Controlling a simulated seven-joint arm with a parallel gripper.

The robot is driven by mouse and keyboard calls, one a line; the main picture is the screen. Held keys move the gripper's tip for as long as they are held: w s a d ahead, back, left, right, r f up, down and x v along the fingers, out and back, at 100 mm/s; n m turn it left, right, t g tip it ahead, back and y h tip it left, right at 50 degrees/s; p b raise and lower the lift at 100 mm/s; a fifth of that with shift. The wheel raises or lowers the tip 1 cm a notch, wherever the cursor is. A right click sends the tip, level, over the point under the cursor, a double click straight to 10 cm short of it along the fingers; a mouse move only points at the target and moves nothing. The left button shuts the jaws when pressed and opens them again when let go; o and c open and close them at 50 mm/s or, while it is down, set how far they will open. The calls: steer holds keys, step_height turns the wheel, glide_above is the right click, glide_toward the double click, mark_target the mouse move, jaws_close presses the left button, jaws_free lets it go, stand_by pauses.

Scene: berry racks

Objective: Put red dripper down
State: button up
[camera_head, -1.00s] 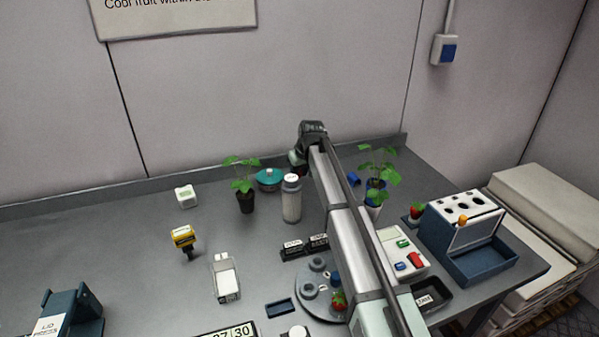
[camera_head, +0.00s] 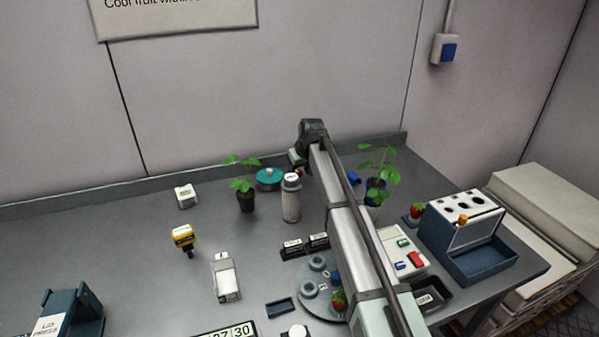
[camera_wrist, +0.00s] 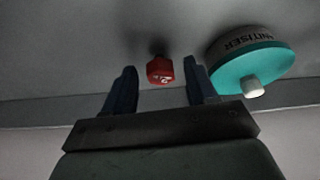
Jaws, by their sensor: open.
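The red dripper (camera_wrist: 160,70) shows in the wrist view as a small red piece with pale markings, against the grey bench top. My gripper (camera_wrist: 159,66) is open, with one dark finger on each side of the dripper. Gaps show between the fingers and the dripper, so they do not hold it. In the head view my gripper (camera_head: 297,159) is at the far side of the bench, near the back wall, and my arm hides most of it. The dripper cannot be made out clearly there.
A teal-topped round sanitiser tub (camera_wrist: 250,68) stands close to the right finger; it also shows in the head view (camera_head: 268,180). A grey bottle (camera_head: 291,202) and potted plants (camera_head: 246,200) (camera_head: 376,190) stand nearby. The bench left of the plants is mostly free.

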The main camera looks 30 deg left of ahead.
steer(key=v, duration=1.1)
steer(key=shift+r, duration=0.35)
steer(key=shift+s+d, duration=0.1)
